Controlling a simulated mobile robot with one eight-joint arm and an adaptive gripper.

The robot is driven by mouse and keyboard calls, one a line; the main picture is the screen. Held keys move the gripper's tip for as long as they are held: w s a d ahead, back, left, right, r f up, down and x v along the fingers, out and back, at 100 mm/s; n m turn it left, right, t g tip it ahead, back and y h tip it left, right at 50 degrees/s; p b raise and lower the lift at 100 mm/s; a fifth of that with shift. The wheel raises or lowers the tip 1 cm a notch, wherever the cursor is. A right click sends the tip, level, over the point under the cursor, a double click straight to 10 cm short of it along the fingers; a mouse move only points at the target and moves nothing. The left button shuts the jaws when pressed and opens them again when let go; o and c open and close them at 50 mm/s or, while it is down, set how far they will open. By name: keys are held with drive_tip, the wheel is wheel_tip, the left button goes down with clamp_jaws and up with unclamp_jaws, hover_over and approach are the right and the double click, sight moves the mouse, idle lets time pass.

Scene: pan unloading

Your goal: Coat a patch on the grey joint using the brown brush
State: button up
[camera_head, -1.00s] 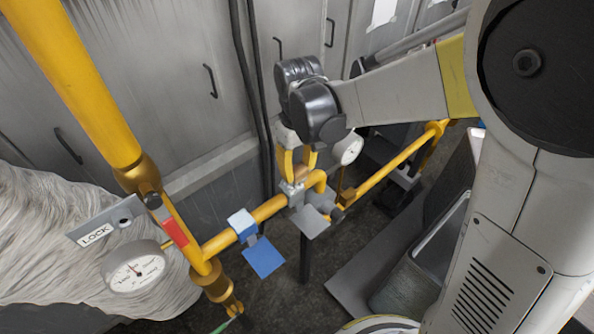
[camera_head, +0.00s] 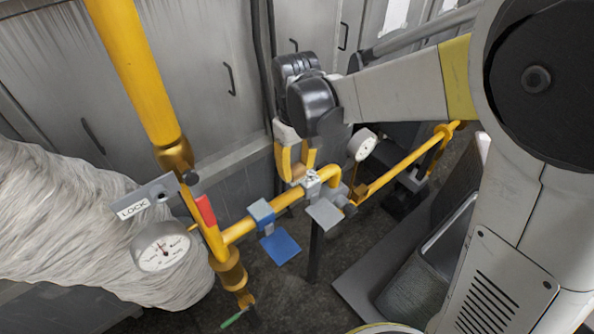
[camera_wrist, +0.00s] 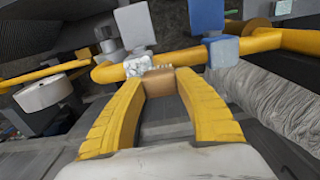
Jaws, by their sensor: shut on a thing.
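My gripper (camera_head: 298,172) is shut on the brown brush (camera_head: 297,175); between my yellow fingers in the wrist view (camera_wrist: 160,110) the brush shows as a brown block (camera_wrist: 158,84). The grey joint (camera_head: 312,186) sits on the yellow pipe, with a grey plate (camera_head: 325,213) hanging by it. In the wrist view the grey joint (camera_wrist: 139,63) has a mottled whitish face. The brush end is close beside the joint, on the side toward the blue joint (camera_head: 262,213). I cannot tell whether it touches. The bristles are mostly hidden.
A blue plate (camera_head: 280,248) hangs by the blue joint. A gauge (camera_head: 362,145) stands right of my gripper; another gauge (camera_head: 162,247) and a LOCK plate (camera_head: 143,200) are at left. A thick yellow pipe (camera_head: 135,70) rises at left. Grey cabinets (camera_head: 215,70) stand behind.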

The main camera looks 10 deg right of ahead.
drive_tip(key=shift+d+r+p, duration=0.2)
drive_tip(key=shift+r+p, duration=0.05)
drive_tip(key=shift+r, duration=0.3)
drive_tip(key=shift+d+r+p, duration=0.15)
drive_tip(key=shift+r+p, duration=0.1)
drive_tip(key=shift+r, duration=0.25)
drive_tip(key=shift+a+r+p, duration=0.15)
drive_tip(key=shift+r+p, duration=0.35)
drive_tip(key=shift+r, duration=0.2)
drive_tip(key=shift+r+p, duration=0.9)
drive_tip(key=shift+r, duration=0.5)
